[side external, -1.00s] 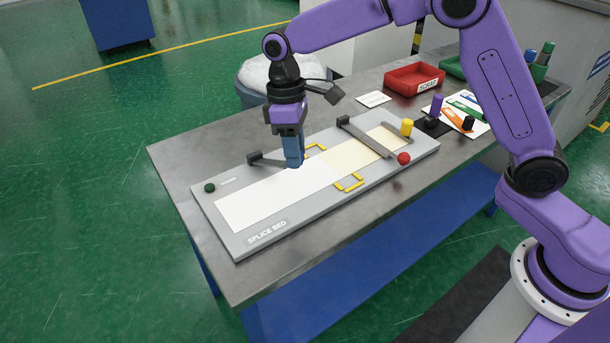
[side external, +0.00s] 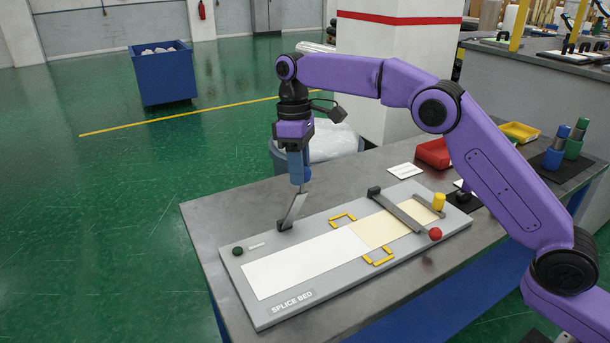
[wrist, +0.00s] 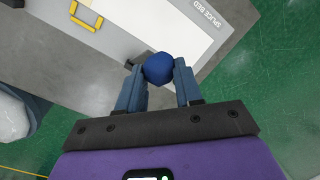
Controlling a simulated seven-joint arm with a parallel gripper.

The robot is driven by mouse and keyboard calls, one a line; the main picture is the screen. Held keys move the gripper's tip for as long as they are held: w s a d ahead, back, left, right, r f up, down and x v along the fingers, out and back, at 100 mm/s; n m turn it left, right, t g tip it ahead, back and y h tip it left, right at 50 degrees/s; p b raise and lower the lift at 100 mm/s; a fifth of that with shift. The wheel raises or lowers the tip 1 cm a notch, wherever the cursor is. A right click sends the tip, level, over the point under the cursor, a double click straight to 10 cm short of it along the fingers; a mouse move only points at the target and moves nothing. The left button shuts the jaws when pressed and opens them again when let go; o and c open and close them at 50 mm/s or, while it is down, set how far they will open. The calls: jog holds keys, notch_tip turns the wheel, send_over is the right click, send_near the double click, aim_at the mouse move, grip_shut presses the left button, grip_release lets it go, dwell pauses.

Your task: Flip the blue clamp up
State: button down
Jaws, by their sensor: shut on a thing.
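The blue clamp is a grey bar (side external: 293,211) with a blue round knob (wrist: 158,67) at its free end. Its hinge is at the back edge of the grey splice bed (side external: 242,280), left of the middle. The bar stands tilted steeply up from the hinge, clear of the white strip (side external: 305,263). My gripper (side external: 299,186) is above the hinge, pointing down, with its fingers shut on the knob. In the wrist view the knob sits between the two blue fingertips. The fingers mostly hide the knob in the side view.
A second clamp bar (side external: 398,213) with a red knob (side external: 435,234) lies across the cream strip (side external: 370,234). Yellow brackets (side external: 378,256), a yellow peg (side external: 439,201) and a green button (side external: 237,251) are on the bed. A red bin (side external: 433,153) stands behind. Air above the white strip is free.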

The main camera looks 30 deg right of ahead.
jog(key=shift+w+d+f, duration=0.15)
jog(key=shift+w+d, duration=0.15)
jog(key=shift+w, duration=0.25)
jog(key=shift+w+d+f, duration=0.15)
jog(key=shift+w+d, duration=0.1)
jog(key=shift+w, duration=0.25)
jog(key=c, duration=0.8)
grip_release()
jog(key=shift+w, duration=0.1)
jog(key=shift+o, duration=0.2)
jog(key=shift+a, duration=0.1)
jog(key=shift+a+r, duration=0.2)
jog(key=shift+r, duration=0.05)
jog(key=shift+r, duration=0.1)
